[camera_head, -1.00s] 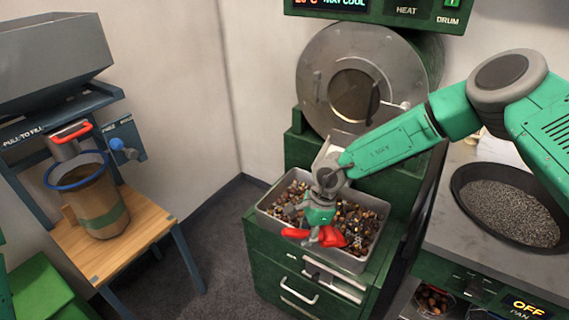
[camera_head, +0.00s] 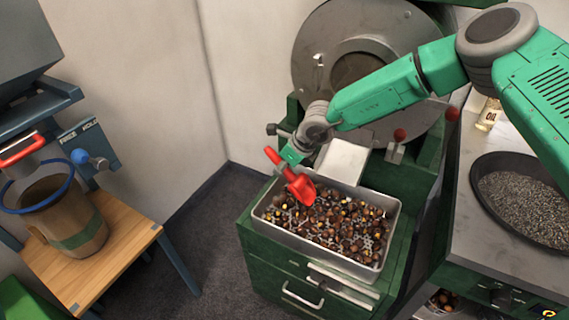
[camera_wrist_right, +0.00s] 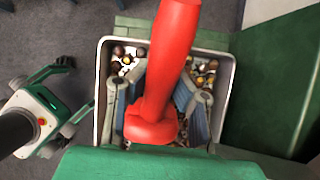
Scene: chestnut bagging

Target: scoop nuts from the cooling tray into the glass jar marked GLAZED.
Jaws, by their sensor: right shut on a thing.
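My right gripper (camera_head: 287,158) is shut on a red scoop (camera_head: 298,187), at the back left of the metal cooling tray (camera_head: 262,214). The scoop tilts down, its bowl at or just above the nuts (camera_head: 335,222); I cannot tell whether it touches them or holds any. In the right wrist view the scoop (camera_wrist_right: 168,70) stands between the fingers and hides part of the tray (camera_wrist_right: 101,88). My left gripper (camera_wrist_right: 70,90) shows at the left of that view, empty, fingers apart. No jar marked GLAZED is in view.
The tray sits on a green drawer cabinet (camera_head: 262,262) before a round drum door (camera_head: 310,58). A dark pan (camera_head: 480,205) is at right. Open floor (camera_head: 215,225) lies between stool and cabinet.

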